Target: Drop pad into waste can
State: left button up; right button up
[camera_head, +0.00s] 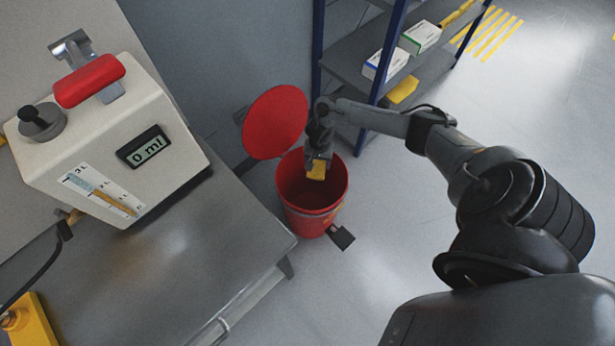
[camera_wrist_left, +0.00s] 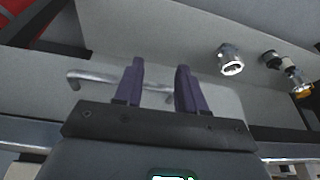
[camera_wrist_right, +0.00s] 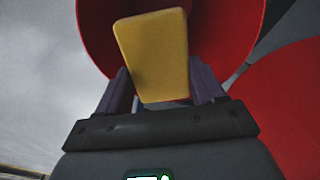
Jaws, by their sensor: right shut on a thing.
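The red waste can (camera_head: 312,218) stands on the floor to the right of the bench, with its round red lid (camera_head: 275,122) swung up and open. My right gripper (camera_head: 317,166) is over the can's mouth, shut on the yellow pad (camera_head: 316,172). In the right wrist view the pad (camera_wrist_right: 153,50) sits between the fingers (camera_wrist_right: 163,92), with the red can's inside (camera_wrist_right: 228,35) beyond it. My left gripper shows only in the left wrist view (camera_wrist_left: 159,85), its two fingers apart with nothing between them. The can's bottom inside is dark.
A grey bench (camera_head: 215,230) carries a cream dispenser (camera_head: 110,150) with a red handle and a "0 ml" display. A blue-framed shelf (camera_head: 345,70) with boxes stands behind the can. A yellow object (camera_head: 30,325) is at lower left.

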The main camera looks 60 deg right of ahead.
jog(key=shift+f+b, duration=0.9)
jog(key=shift+f, duration=0.2)
pick_arm(q)
notch_tip(320, 180, down, 3)
jog(key=shift+a+r, duration=0.1)
jog(key=shift+a, duration=0.1)
pick_arm(e)
jog(key=o, duration=1.1)
